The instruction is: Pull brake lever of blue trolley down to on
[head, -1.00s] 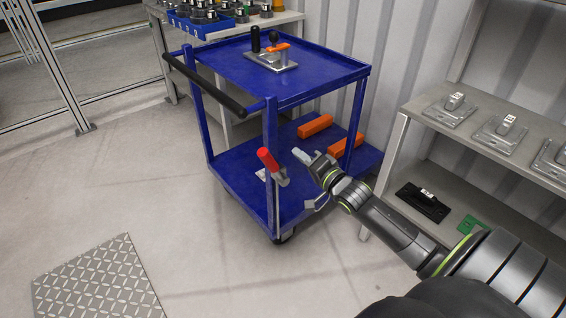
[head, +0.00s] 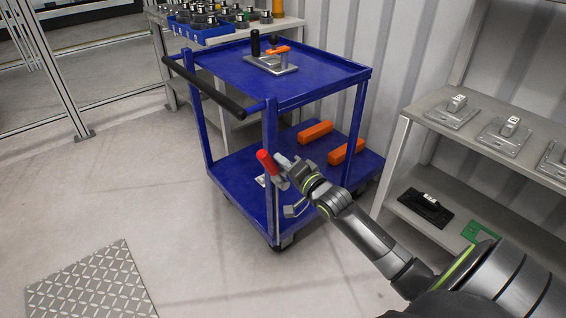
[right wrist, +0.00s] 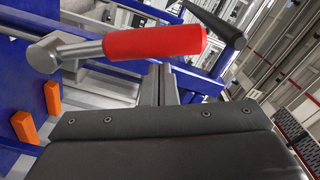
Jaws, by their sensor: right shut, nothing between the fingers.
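The blue trolley (head: 247,164) stands in the middle of the head view. Its brake lever, a red grip (head: 265,161) on a metal arm, sits at the front post and slants up to the left. My right gripper (head: 284,163) is shut and empty, close to the right of the lever. In the right wrist view the red grip (right wrist: 155,41) lies across the picture just beyond my shut fingertips (right wrist: 160,75). I cannot tell whether they touch. The grip's metal pivot end (right wrist: 45,52) is at the left. My left gripper is out of view.
A fixture plate (head: 272,65) is on the trolley's top shelf, and orange blocks (head: 315,132) lie on the lower one. A grey shelf unit (head: 404,137) stands at the right. A ribbed plate (head: 92,285) lies on the floor.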

